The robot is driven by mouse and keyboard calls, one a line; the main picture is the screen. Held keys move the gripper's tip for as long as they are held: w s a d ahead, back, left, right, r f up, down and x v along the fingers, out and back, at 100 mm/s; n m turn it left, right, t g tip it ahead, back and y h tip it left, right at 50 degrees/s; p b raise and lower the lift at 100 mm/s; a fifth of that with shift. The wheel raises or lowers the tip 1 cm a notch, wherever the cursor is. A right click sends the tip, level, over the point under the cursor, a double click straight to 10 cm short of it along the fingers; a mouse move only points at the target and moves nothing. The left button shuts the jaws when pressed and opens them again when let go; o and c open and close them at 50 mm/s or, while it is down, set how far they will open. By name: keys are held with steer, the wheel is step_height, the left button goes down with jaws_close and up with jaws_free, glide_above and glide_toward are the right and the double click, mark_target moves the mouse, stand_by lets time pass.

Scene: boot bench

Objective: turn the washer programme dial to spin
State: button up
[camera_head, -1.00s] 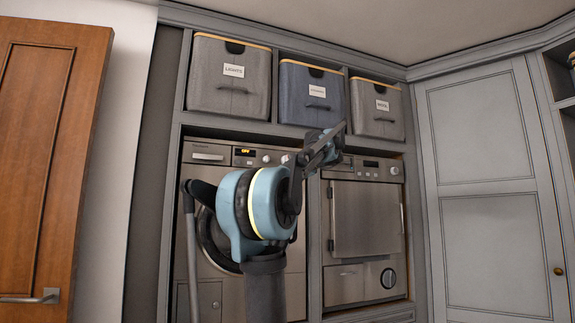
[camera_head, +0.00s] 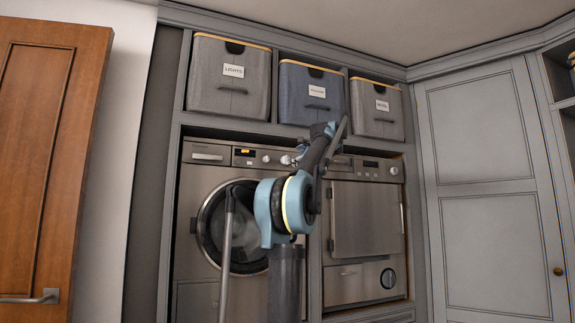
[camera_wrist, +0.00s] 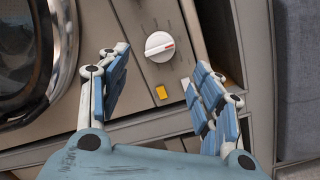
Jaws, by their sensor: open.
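The washer (camera_head: 195,240) stands at the left in the head view, its round door (camera_head: 210,235) below a control panel. In the head view a pale knob (camera_head: 285,159) shows at the panel's right end, beside my gripper (camera_head: 300,153). In the wrist view my gripper (camera_wrist: 161,60) is open, its blue-padded fingers either side of the dial in the picture. Nothing is held, and I see no contact with the dial.
A small orange button (camera_wrist: 161,92) lies below the dial in the wrist view. A second appliance (camera_head: 365,220) stands to the right, past a grey cabinet divider (camera_head: 314,250). Fabric bins (camera_head: 312,92) sit on the shelf above. A wooden door (camera_head: 50,150) is at far left.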

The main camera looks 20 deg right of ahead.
steer(key=w+a, duration=0.1)
steer(key=w, duration=0.7)
steer(key=shift+w+a, duration=0.35)
steer(key=shift+c, duration=0.5)
steer(key=c, duration=1)
